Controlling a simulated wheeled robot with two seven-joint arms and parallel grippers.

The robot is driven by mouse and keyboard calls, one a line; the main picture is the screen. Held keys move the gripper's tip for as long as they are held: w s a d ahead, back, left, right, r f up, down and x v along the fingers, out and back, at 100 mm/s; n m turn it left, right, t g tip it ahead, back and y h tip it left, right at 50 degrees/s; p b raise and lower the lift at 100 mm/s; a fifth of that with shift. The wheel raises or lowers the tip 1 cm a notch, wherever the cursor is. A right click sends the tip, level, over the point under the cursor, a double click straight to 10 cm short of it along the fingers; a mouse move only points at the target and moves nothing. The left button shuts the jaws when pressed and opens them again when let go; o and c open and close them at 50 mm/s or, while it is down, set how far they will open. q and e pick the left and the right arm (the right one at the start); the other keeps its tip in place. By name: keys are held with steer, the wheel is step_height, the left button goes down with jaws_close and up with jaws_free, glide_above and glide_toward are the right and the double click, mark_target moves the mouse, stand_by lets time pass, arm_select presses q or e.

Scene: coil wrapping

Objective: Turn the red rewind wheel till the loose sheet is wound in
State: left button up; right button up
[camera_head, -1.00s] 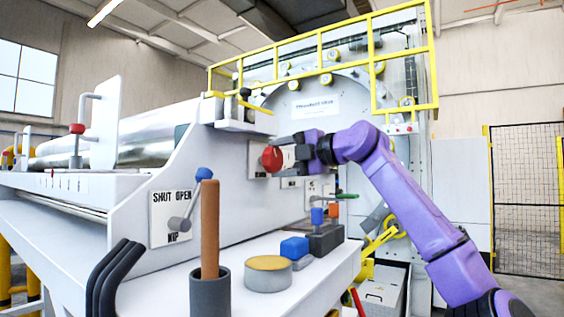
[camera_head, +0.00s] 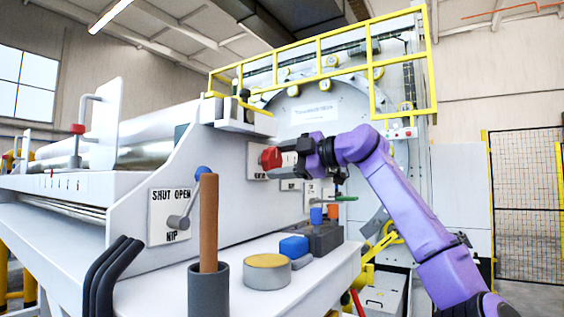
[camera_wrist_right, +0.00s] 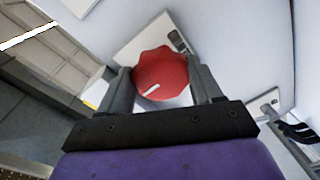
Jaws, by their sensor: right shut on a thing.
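The red rewind wheel (camera_head: 270,159) sits on the machine's white side panel, in front of a small label plate. In the right wrist view the wheel (camera_wrist_right: 160,76) is a scalloped red knob with a white mark pointing to its lower left. My right gripper (camera_head: 290,156) reaches it from the right. Its two grey fingers (camera_wrist_right: 163,85) stand on either side of the wheel and are shut on it. I cannot make out a loose sheet; a shiny metal roll (camera_head: 150,143) lies at the left of the machine. My left gripper is not in view.
A nip lever with a blue knob (camera_head: 203,172) is on the panel left of the wheel. The shelf below holds a grey cup (camera_head: 208,291) with a brown stick, a round tin (camera_head: 267,272) and a blue block (camera_head: 294,246). Yellow railing (camera_head: 330,50) stands above.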

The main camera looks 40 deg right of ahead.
steer(key=shift+w+a+f, duration=0.1)
steer(key=shift+a+f, duration=0.05)
steer(key=o, duration=1)
steer(key=shift+o, duration=0.2)
steer(key=shift+w+a, duration=0.1)
steer(key=shift+s+d, duration=0.3)
steer(key=shift+s, duration=0.1)
steer(key=b+v, duration=0.2)
steer(key=v, duration=0.7)
steer(key=shift+s+b, duration=0.3)
steer(key=shift+b, duration=0.1)
